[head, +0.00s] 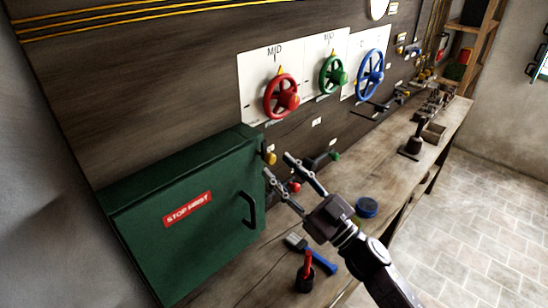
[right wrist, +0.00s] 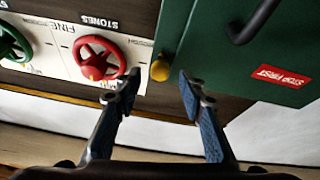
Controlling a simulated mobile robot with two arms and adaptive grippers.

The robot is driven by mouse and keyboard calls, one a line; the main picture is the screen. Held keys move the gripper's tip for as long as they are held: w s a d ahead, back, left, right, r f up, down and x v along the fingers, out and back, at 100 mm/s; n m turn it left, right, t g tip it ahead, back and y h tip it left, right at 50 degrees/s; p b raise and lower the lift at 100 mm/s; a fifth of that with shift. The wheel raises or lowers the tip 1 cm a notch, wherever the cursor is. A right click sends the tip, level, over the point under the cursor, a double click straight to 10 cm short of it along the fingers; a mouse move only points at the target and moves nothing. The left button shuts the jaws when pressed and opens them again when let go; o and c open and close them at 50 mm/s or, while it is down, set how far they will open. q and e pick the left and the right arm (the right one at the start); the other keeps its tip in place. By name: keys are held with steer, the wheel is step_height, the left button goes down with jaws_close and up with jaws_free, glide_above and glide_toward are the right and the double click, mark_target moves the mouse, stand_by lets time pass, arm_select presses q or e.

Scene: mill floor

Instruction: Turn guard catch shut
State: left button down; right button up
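The green guard box (head: 150,215) stands at the left with its door shut or nearly shut, a red "STOP FIRST" label and a black handle (head: 252,210). A yellow knob (head: 270,158), seemingly the catch, sits beside the box's right upper edge. My right gripper (head: 277,166) is open and empty, its fingertips close to the knob. In the right wrist view, the yellow knob (right wrist: 160,70) appears between the spread fingertips (right wrist: 159,82), with gaps on both sides. I cannot tell whether the tips reach past it. My left gripper is not in view.
Red (head: 281,96), green (head: 332,74) and blue (head: 370,74) handwheels are on the wall panels. A blue-handled brush (head: 318,259), a dark pot with a red handle (head: 305,277) and a blue-topped tin (head: 366,207) are on the bench under my right arm.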

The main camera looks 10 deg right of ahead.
mark_target(266, 152)
steer(key=shift+x, duration=1.15)
steer(key=shift+w+a+p, duration=0.1)
steer(key=shift+w+p, duration=0.1)
steer(key=shift+p, duration=0.1)
steer(key=c, duration=0.9)
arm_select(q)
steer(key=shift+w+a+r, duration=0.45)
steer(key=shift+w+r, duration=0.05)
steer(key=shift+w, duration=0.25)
arm_select(e)
jaws_close()
